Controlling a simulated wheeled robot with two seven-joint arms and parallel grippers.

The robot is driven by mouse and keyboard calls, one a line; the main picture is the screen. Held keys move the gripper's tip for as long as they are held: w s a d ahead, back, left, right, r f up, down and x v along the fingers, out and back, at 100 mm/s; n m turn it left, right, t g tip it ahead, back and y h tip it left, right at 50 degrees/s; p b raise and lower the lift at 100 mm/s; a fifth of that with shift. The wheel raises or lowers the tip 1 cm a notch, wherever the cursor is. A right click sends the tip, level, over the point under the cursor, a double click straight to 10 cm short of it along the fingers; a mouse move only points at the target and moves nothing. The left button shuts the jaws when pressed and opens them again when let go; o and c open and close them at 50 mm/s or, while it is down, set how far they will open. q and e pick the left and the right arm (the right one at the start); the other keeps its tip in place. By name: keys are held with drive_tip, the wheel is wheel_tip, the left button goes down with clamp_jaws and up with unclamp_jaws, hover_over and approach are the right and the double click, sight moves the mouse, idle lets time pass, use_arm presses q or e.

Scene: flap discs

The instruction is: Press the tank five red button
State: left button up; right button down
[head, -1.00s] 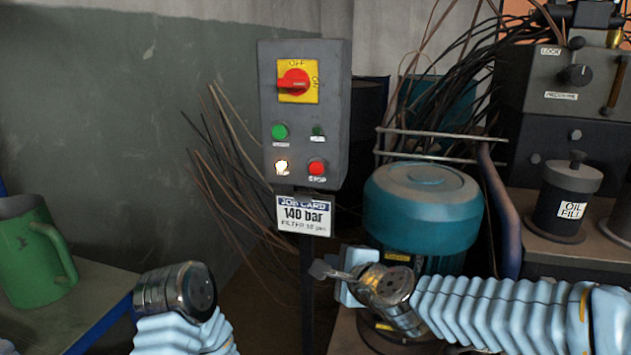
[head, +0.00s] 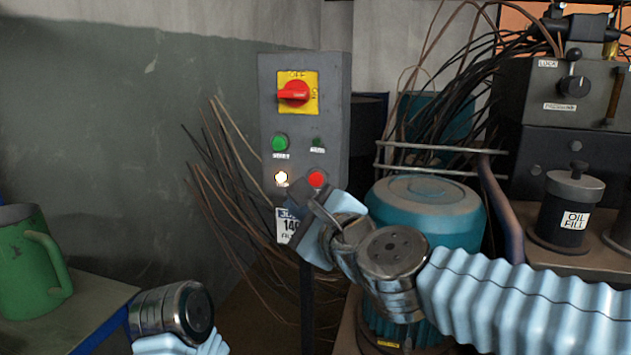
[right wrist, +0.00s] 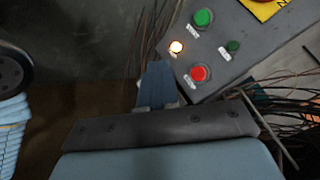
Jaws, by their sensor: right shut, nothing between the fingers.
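The grey control box (head: 303,110) stands upright on a post in the head view. Its red button (head: 317,178) is at the lower right of the panel, beside a lit white lamp (head: 281,177) and below a green button (head: 279,143). The red button also shows in the right wrist view (right wrist: 198,73). My right gripper (head: 308,196) is shut and empty, just below the red button, and covers part of the job card (head: 286,226). In the right wrist view its fingers (right wrist: 157,75) point toward the panel's lower edge. I cannot tell whether they touch it. My left gripper's fingers are out of view.
A red rotary switch (head: 293,93) on a yellow plate sits at the top of the box. A teal motor (head: 425,205) stands right of the post. A green jug (head: 25,265) is on the table at left. Loose cables hang behind the box.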

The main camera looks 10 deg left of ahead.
sight(317, 185)
drive_tip(key=w, duration=0.8)
drive_tip(key=shift+d, duration=0.15)
drive_tip(key=shift+w, duration=0.15)
idle(1.7)
drive_tip(key=shift+w, duration=0.35)
drive_tip(key=shift+w, duration=0.5)
idle(0.6)
drive_tip(key=shift+f, duration=0.1)
drive_tip(key=shift+s, duration=0.9)
